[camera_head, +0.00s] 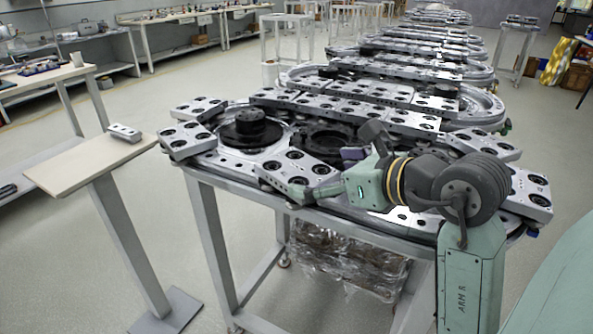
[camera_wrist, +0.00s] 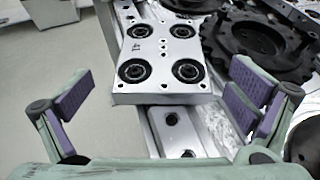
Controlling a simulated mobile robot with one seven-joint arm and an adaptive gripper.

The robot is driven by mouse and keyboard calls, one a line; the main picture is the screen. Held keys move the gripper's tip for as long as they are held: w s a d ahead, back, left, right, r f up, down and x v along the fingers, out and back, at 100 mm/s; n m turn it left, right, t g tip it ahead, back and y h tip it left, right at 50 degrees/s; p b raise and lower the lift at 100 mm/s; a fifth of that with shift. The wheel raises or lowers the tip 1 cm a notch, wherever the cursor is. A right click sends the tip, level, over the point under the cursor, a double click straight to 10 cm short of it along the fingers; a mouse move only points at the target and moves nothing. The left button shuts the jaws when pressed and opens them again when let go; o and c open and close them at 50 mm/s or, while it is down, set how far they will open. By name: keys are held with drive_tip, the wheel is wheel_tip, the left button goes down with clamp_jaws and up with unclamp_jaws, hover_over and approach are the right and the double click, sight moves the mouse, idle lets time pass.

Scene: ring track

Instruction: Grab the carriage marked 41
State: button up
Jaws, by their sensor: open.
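The carriage marked 41 (camera_wrist: 157,60) is a silver block with black round wells and small holes in its top. Its number is small and turned sideways in the wrist view. I take it to be the carriage (camera_head: 297,173) at the near edge of the ring track in the head view. My gripper (camera_wrist: 165,92) is open and empty, with purple pads on both fingers. The carriage's near end lies ahead of the gap between the fingers, touching neither. In the head view my gripper (camera_head: 342,172) is just right of this carriage, its fingers partly hidden.
Black hubs (camera_head: 250,127) stand inside the track, and a dark toothed wheel (camera_wrist: 258,45) is close to the carriage's right. Other carriages (camera_head: 187,138) line the track. A small stand (camera_head: 90,165) at left holds a silver block (camera_head: 124,132). Open floor lies between them.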

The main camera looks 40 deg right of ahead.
sight(302, 171)
drive_tip(key=p+x, duration=0.1)
drive_tip(key=x, duration=0.4)
drive_tip(key=shift+w+d+p, duration=0.1)
drive_tip(key=shift+w+p, duration=0.05)
drive_tip(key=shift+p, duration=0.2)
drive_tip(key=shift+c, duration=0.2)
drive_tip(key=shift+r, duration=0.15)
drive_tip(key=c, duration=1.8)
drive_tip(key=shift+r, duration=0.1)
drive_tip(key=shift+c, duration=0.2)
